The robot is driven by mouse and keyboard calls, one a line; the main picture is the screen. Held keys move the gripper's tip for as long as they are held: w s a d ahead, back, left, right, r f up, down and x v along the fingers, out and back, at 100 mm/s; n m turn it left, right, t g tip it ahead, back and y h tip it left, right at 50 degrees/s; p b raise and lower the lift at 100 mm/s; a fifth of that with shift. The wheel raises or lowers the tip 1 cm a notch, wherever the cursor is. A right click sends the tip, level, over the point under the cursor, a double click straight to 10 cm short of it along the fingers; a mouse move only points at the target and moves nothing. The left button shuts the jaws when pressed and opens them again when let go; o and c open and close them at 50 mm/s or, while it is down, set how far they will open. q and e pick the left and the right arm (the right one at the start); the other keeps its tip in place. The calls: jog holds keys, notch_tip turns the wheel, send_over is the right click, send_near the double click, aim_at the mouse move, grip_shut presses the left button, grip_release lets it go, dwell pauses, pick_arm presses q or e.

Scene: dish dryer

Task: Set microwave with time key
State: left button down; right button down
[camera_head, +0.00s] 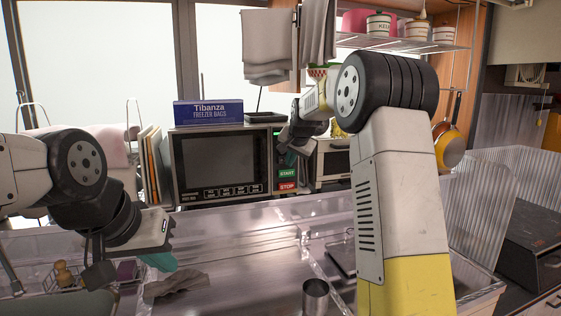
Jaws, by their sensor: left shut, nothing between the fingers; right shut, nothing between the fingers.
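The microwave (222,160) stands at the back centre, with a dark door window facing me. Its control panel is on the right side, with a green START button (287,173) above a red STOP button (287,186). My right gripper (286,158) is shut and empty, in front of the panel's upper part, just above START. It hides the keys there; I cannot make out the time key or whether the gripper touches the panel. My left gripper (167,232) is shut and empty, low at the left, apart from the microwave.
A blue freezer-bag box (208,112) sits on the microwave. A grey cloth (176,285) and a metal cup (316,297) are on the steel sink area below. Towels (270,45) hang above. A toaster oven (332,161) stands to the right of the microwave.

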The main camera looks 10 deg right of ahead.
jog(key=shift+w+a, duration=0.15)
jog(key=shift+w, duration=0.65)
dwell(0.9)
jog(key=shift+s+d, duration=0.25)
jog(key=shift+s, duration=0.95)
jog(key=shift+s+d, duration=0.25)
jog(key=shift+s, duration=1)
jog(key=shift+s+d, duration=0.2)
jog(key=shift+s, duration=1)
dwell(0.5)
jog(key=s, duration=0.3)
jog(key=shift+s+d, duration=0.35)
jog(key=shift+s, duration=0.05)
jog(key=shift+w, duration=0.1)
